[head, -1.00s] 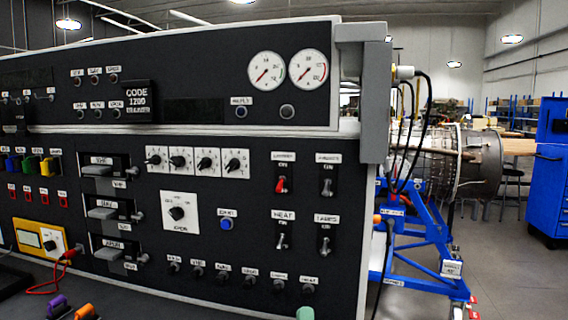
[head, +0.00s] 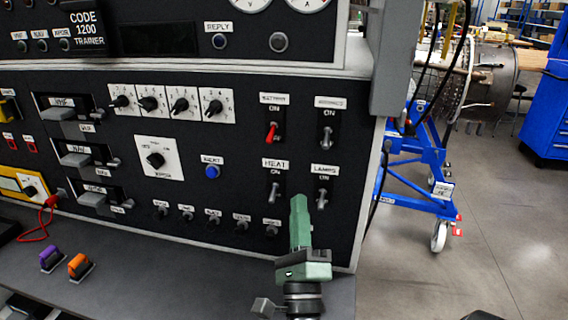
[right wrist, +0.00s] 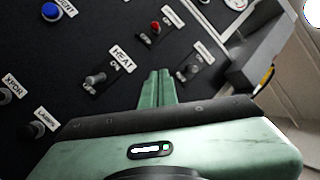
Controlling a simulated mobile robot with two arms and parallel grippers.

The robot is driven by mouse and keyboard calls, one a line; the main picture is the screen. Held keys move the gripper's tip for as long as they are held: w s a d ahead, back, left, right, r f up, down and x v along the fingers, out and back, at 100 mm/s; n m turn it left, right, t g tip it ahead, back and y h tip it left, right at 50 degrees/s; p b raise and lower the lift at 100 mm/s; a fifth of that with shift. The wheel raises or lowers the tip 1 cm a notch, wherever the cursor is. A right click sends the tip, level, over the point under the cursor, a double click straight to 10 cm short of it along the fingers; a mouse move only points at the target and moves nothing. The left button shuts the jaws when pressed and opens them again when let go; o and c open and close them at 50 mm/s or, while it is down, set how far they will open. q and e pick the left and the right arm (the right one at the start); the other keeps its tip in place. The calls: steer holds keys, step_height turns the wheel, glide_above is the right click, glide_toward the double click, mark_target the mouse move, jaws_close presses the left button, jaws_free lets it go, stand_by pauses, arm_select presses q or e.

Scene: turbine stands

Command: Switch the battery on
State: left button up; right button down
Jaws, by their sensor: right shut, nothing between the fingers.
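The battery switch (head: 271,132) is a red toggle on the dark panel, under a white label and the word ON. Its lever points down, away from ON. It also shows in the right wrist view as a red toggle (right wrist: 155,27). My right gripper (head: 299,202) is green, shut and empty. Its tips are below and right of the battery switch, in front of the panel between the heat switch (head: 274,192) and the lamps switch (head: 322,198). In the right wrist view the shut fingertips (right wrist: 158,76) point at the panel, apart from the red toggle.
The avionics switch (head: 327,137) is right of the battery switch. A blue button (head: 211,172) and several knobs are to the left. Purple (head: 51,258) and orange (head: 79,265) pieces sit on the ledge. A blue wheeled stand (head: 418,170) is right of the panel.

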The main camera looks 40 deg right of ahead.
mark_target(272, 134)
steer(key=shift+w+d+r+p, duration=0.35)
steer(key=shift+w+r+p, duration=0.6)
steer(key=shift+w+r, duration=0.4)
steer(key=shift+w+d+r+p, duration=0.35)
steer(key=shift+w+r+p, duration=0.65)
steer(key=shift+w, duration=0.6)
steer(key=shift+w+d+r+p, duration=0.35)
steer(key=shift+w+r+p, duration=0.55)
steer(key=shift+w+r, duration=0.45)
